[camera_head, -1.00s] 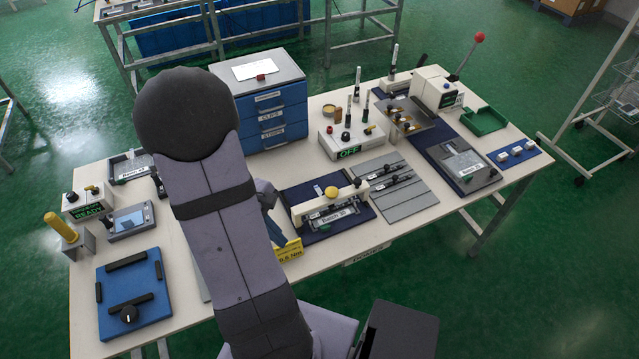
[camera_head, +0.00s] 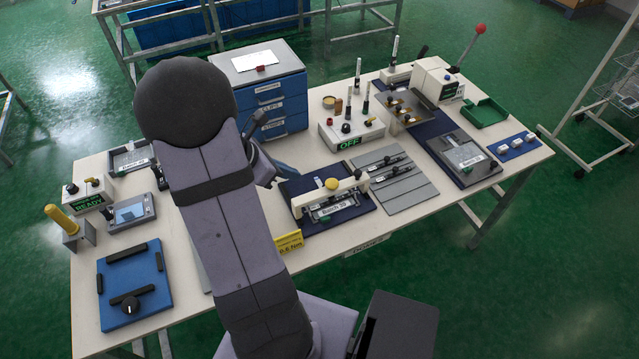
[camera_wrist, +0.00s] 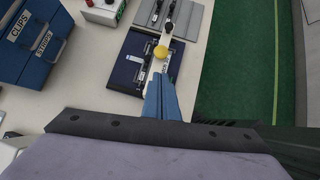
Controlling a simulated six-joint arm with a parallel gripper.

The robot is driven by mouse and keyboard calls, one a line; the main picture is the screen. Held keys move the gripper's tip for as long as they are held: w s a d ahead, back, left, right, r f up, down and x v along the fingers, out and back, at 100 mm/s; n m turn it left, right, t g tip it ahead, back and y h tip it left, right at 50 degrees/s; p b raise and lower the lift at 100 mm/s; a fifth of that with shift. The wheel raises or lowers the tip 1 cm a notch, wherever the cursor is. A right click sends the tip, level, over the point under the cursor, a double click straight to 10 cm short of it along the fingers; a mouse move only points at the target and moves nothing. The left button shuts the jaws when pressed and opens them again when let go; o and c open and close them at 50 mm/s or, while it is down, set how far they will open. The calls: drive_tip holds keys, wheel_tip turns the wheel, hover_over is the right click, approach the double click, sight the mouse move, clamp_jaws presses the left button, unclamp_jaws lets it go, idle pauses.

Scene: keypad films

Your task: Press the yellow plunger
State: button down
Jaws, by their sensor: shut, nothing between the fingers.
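The yellow plunger (camera_head: 331,184) is a round yellow knob on a cream crossbar, over a silver plate labelled like a batch tag on a dark blue base (camera_head: 308,222). In the wrist view the yellow plunger (camera_wrist: 161,52) shows just beyond the tips of my gripper (camera_wrist: 158,76). My gripper's blue fingers are together and empty; they look apart from the plunger, but the height between them is hard to judge. In the head view my gripper (camera_head: 284,169) is partly hidden by my arm, left of and behind the plunger.
A blue drawer cabinet (camera_head: 270,98) stands behind my gripper. A white OFF box (camera_head: 350,134) with upright posts stands behind the plunger fixture. Grey rails (camera_head: 400,195) lie right of it, and a yellow sign (camera_head: 289,241) stands in front. A separate yellow handle (camera_head: 60,218) is far left.

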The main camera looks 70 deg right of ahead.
sight(332, 189)
drive_tip(key=p+x, duration=0.2)
drive_tip(key=x, duration=1.2)
drive_tip(key=shift+p, duration=0.35)
drive_tip(key=shift+f, duration=0.1)
